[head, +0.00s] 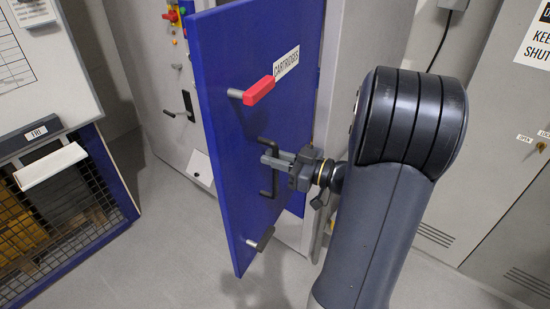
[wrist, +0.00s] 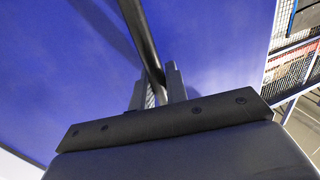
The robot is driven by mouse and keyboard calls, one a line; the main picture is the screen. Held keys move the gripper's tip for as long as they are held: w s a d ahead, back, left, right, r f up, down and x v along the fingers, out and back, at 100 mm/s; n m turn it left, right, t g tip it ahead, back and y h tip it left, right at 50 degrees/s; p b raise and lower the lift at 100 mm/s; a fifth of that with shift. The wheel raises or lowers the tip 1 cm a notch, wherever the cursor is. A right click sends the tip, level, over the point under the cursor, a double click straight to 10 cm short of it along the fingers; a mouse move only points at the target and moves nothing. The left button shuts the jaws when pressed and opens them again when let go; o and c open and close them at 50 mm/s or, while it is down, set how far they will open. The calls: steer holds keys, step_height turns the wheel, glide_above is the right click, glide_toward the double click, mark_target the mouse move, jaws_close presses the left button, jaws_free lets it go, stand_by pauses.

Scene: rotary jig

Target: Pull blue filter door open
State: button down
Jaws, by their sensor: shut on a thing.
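The blue filter door (head: 235,60) stands swung out from its grey cabinet, with a "CARTRIDGES" label (head: 286,63) near its far edge. It carries a red-handled latch (head: 259,90) above, a grey latch (head: 262,239) below and a dark bar handle (head: 267,193) between them. My gripper (head: 272,160) is shut on the bar handle at the middle of the door. In the wrist view my fingers (wrist: 158,88) close around the dark bar (wrist: 141,35), with the blue door face (wrist: 210,45) filling the background. The cabinet's inside is mostly hidden behind the door.
A caged unit with a blue frame (head: 118,178) and a white handle (head: 50,165) stands at the left. A grey cabinet with a red knob (head: 171,16) is behind. Grey lockers (head: 490,140) stand at the right. The floor (head: 180,255) left of the door is clear.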

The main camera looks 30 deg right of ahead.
steer(key=c, duration=1.5)
jaws_free()
steer(key=b+v, duration=0.2)
steer(key=v, duration=0.9)
steer(key=shift+w+a+r, duration=0.1)
steer(key=shift+a, duration=0.05)
steer(key=p+x, duration=0.2)
steer(key=x, duration=0.9)
